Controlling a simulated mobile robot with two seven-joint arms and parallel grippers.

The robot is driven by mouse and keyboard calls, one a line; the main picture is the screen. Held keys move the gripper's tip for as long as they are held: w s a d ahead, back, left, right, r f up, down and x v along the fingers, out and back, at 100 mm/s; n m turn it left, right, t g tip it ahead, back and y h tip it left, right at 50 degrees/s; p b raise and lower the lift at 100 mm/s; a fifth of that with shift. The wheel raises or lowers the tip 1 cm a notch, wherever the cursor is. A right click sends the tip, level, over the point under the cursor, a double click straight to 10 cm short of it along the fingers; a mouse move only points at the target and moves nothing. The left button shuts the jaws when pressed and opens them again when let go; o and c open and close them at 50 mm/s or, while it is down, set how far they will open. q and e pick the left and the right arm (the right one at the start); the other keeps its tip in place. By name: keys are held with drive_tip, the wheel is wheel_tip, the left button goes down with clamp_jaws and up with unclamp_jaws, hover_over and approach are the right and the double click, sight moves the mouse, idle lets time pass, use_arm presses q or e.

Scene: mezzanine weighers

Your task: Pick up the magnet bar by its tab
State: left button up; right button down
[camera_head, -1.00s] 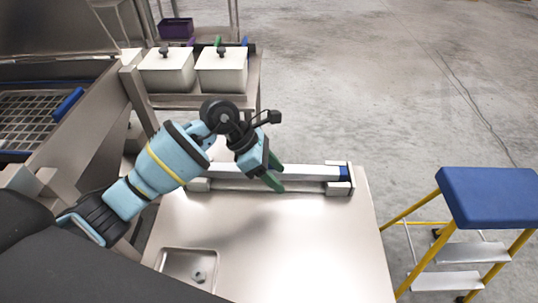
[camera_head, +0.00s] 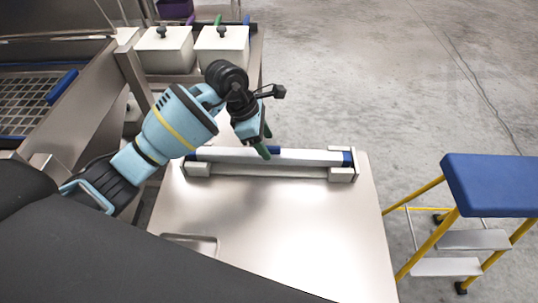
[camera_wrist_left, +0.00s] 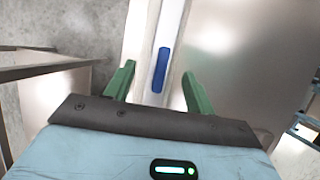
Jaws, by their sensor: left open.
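The magnet bar (camera_head: 305,158) is a long pale metal bar lying across the far side of the steel table, with a blue band near its right end. A blue tab (camera_wrist_left: 160,70) shows on its upper side in the left wrist view. My left gripper (camera_head: 266,142) has green fingers and is over the middle of the bar, partly covering it. In the left wrist view my left gripper (camera_wrist_left: 158,68) is open, with one finger on each side of the tab and nothing held. Whether the fingertips touch the bar cannot be told. My right gripper is not in view.
Pale end blocks (camera_head: 341,174) hold the bar at the table's back edge. The steel table (camera_head: 270,230) is bare in front of the bar. Lidded white bins (camera_head: 221,50) stand behind to the left. A blue-topped yellow step stool (camera_head: 490,180) stands at the right.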

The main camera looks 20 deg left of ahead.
sight(269, 146)
use_arm(q)
drive_tip(key=shift+x, duration=2.35)
clamp_jaws()
drive_tip(key=shift+r, duration=0.2)
